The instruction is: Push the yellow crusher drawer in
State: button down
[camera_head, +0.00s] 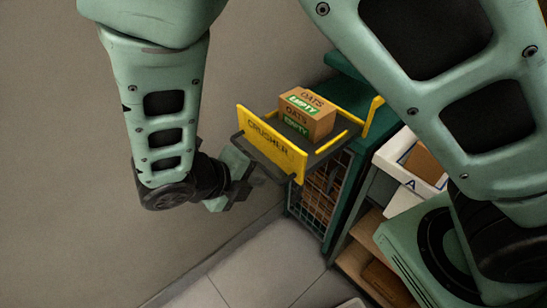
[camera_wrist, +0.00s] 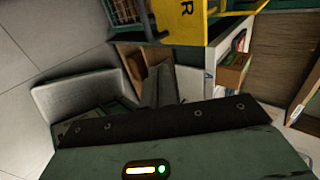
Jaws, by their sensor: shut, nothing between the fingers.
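The yellow crusher drawer front (camera_head: 270,145), marked CRUSHER, stands out from the green cabinet (camera_head: 345,195), with its dark tray (camera_head: 330,145) exposed between yellow rails. A brown OATS box (camera_head: 307,115) marked EMPTY sits on the tray. My gripper (camera_head: 257,176) is shut and empty, just to the left of the yellow front and close to its outer face. I cannot tell whether it touches. In the wrist view, part of the yellow front (camera_wrist: 195,18) with a letter R shows at the top, and my gripper (camera_wrist: 160,80) shows at the centre.
Wire mesh with brown contents (camera_head: 318,195) is below the drawer. To the right are a white tray marked A (camera_head: 408,182) and wooden shelves (camera_head: 365,230). A pale bin (camera_wrist: 70,97) is at left in the wrist view. The tiled floor (camera_head: 265,265) in front is clear.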

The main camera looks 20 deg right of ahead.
aim_at(298, 172)
jog(key=x, duration=0.8)
jog(key=shift+d+f+p, duration=0.15)
jog(key=shift+d+p, duration=0.1)
jog(key=shift+p, duration=0.15)
jog(key=shift+w+d+p, duration=0.25)
jog(key=shift+w+d, duration=0.05)
jog(key=shift+d, duration=0.65)
jog(key=shift+w+d+p, duration=0.25)
jog(key=shift+w+d, duration=0.05)
jog(key=shift+d, duration=0.65)
jog(key=shift+w, duration=0.1)
